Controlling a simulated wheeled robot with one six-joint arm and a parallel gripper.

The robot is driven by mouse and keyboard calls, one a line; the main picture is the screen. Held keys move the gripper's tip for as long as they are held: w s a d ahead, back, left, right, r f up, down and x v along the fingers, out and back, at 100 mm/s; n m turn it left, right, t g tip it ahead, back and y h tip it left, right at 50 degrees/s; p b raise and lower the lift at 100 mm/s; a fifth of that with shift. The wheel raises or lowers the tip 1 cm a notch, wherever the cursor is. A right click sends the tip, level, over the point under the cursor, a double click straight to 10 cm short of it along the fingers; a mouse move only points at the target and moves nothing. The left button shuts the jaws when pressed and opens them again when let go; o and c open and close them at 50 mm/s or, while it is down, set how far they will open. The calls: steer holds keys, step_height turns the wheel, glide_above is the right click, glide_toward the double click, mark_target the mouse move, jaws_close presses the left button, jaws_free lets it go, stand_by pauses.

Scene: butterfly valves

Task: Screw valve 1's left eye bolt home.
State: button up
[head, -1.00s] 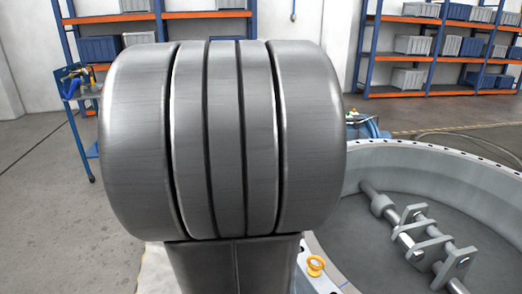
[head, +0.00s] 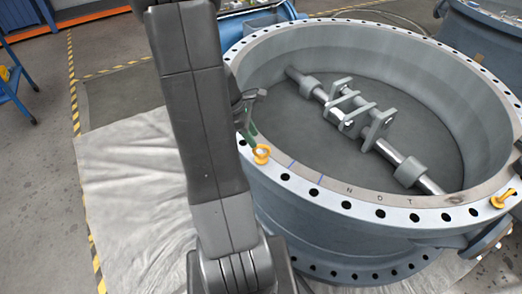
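Valve 1 appears to be the large grey-blue ring body (head: 325,232) in front of me, with a shaft and brackets inside. Its left eye bolt (head: 261,154) is yellow and stands on the flange just right of my arm. How deep its thread sits cannot be told. Another yellow eye bolt (head: 502,200) is on the flange at the far right. My gripper (head: 249,112) is mostly hidden behind my dark arm; a grey part and a green part show just above the left eye bolt. Whether they touch it, and whether the fingers are open, cannot be told.
A pale sheet (head: 130,185) lies on the floor left of the valve, edged by yellow-black tape. A blue trolley (head: 14,90) stands at the far left. A second valve body (head: 480,45) is at the top right. Blue equipment (head: 258,20) sits behind the valve.

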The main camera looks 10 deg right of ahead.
mark_target(260, 157)
steer(key=b+x, duration=0.1)
steer(key=x, duration=0.6)
jaws_close()
